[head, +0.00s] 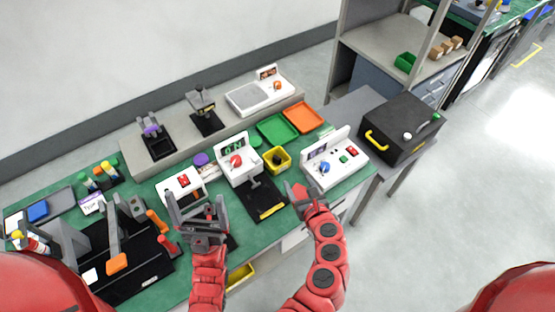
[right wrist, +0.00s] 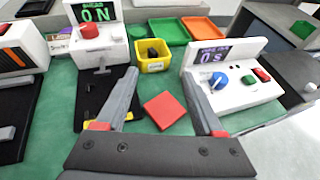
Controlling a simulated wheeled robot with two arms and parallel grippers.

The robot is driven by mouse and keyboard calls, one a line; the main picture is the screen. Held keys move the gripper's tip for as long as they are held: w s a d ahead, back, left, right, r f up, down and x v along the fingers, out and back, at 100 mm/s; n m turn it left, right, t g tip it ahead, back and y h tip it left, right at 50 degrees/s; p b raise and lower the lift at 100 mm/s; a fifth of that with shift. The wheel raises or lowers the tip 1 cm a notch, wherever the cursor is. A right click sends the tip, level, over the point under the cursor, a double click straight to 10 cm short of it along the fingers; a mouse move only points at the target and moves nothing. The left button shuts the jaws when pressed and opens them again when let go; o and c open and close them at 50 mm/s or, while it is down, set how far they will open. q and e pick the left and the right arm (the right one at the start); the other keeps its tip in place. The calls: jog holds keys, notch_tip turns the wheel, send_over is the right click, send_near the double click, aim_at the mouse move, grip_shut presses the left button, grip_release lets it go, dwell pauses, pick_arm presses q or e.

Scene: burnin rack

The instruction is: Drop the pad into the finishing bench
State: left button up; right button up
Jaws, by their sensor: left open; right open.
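A flat red square pad (right wrist: 165,109) shows between the fingers of my right gripper (right wrist: 160,80) in the right wrist view. It appears to lie on or just above the green bench top (right wrist: 185,150), with clear gaps to both fingers. My right gripper (head: 303,190) is open, over the bench's front edge in the head view; the pad is hard to tell from the red parts there. My left gripper (head: 197,203) is open and seems empty, left of the black-based press. Which part is the finishing bench is not marked.
A white console with a blue knob (right wrist: 235,85) stands right of the pad. A yellow bin (right wrist: 152,55) and an ON-display device (right wrist: 100,45) stand behind. Green (head: 277,131) and orange (head: 304,118) trays lie further back. A black box (head: 400,128) stands on the right.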

jog(key=v, duration=0.3)
jog(key=shift+s+d+r, duration=0.1)
jog(key=shift+s+r, duration=0.1)
jog(key=shift+s, duration=0.1)
